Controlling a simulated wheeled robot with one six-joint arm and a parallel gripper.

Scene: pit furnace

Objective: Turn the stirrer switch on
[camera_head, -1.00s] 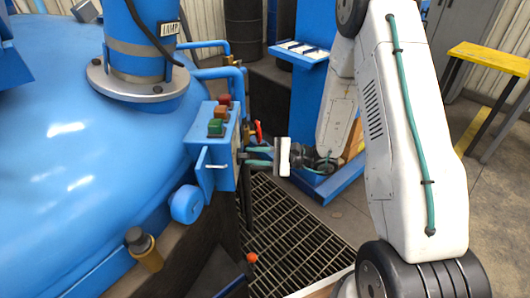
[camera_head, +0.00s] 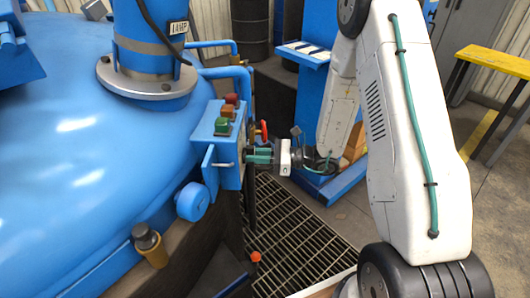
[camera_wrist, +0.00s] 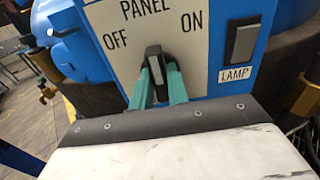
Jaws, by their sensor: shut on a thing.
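A dark switch knob (camera_wrist: 155,65) with a grey front sits on a white panel face (camera_wrist: 195,55), between the labels OFF on the left and ON on the right. The knob points roughly upward. The word PANEL shows above it; any word before that is cut off. My gripper (camera_wrist: 161,82) has its two green fingers on either side of the knob, shut on it. In the head view, my gripper (camera_head: 252,155) reaches the right side of the blue control box (camera_head: 204,155). The knob itself is hidden there.
A LAMP rocker switch (camera_wrist: 242,42) is to the right of the knob. Red, orange and green buttons (camera_head: 223,126) top the box, and a red handle (camera_head: 264,131) stands near my gripper. A blue tank (camera_head: 80,180) fills the left. Floor grating (camera_head: 290,235) lies below.

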